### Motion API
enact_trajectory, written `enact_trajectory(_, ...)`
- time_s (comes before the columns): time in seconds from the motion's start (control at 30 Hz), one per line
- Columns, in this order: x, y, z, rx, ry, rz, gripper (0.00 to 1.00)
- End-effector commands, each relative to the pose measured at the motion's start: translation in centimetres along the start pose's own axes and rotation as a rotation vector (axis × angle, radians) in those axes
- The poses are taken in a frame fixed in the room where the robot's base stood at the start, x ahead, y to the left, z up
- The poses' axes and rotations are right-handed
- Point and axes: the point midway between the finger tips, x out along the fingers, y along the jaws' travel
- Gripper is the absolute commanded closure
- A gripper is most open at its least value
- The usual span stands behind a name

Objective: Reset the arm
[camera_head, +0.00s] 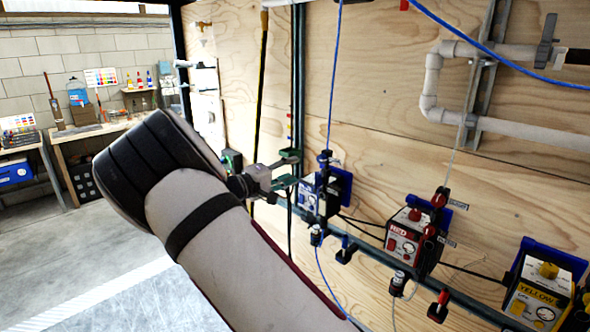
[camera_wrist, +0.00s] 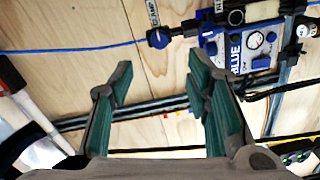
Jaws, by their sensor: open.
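My gripper (camera_head: 288,171) is in front of the plywood wall at the middle of the head view, left of the blue-labelled box (camera_head: 318,196). In the wrist view my gripper (camera_wrist: 158,85) shows two green fingers spread wide apart with nothing between them. The blue box (camera_wrist: 238,50) is at the upper right there, beyond the right finger. From these views I cannot tell whether the finger touches it. My arm crosses the lower left of the head view and hides part of the floor and wall.
A red box (camera_head: 405,240) and a yellow box (camera_head: 540,300) are mounted further right along a dark rail. A blue cable (camera_head: 333,90) hangs past the blue box. Grey pipes (camera_head: 480,52) are at upper right. A workbench (camera_head: 100,128) with bottles stands at left, with open floor before it.

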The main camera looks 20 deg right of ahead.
Motion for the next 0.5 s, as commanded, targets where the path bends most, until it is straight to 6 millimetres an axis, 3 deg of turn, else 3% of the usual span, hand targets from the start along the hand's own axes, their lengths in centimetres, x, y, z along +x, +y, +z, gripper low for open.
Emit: enact_trajectory(0.5, 0.14, 0.20, 0.34, 0.004, -0.012, -0.011, 0.56)
